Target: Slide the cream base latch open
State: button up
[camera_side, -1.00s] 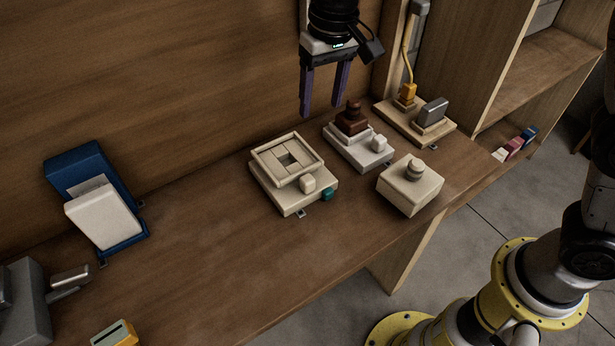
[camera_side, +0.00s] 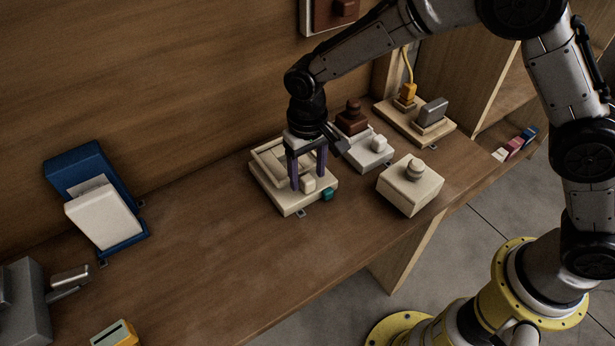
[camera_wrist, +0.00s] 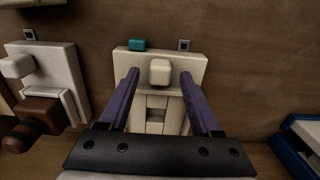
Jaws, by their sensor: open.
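The cream base (camera_side: 291,203) sits on the wooden counter, with a square slatted frame on top. A small cream latch knob (camera_side: 308,184) stands near its front edge, and a teal block (camera_side: 328,194) is at its front right corner. My gripper (camera_side: 308,183) is open and points down over the base, its purple fingers on either side of the knob. In the wrist view the cream knob (camera_wrist: 160,72) shows between the two finger tips, with a visible gap on each side. My gripper partly hides the slatted frame in the side view.
A white base with a brown knob (camera_side: 352,118) stands just right of the cream base. A cream box with a round knob (camera_side: 413,183) is at the front right. A blue holder (camera_side: 75,165) stands at left. The counter between is clear.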

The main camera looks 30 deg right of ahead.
jog(key=shift+f, duration=1.05)
grip_shut()
jog(key=shift+r, duration=0.1)
dwell(0.6)
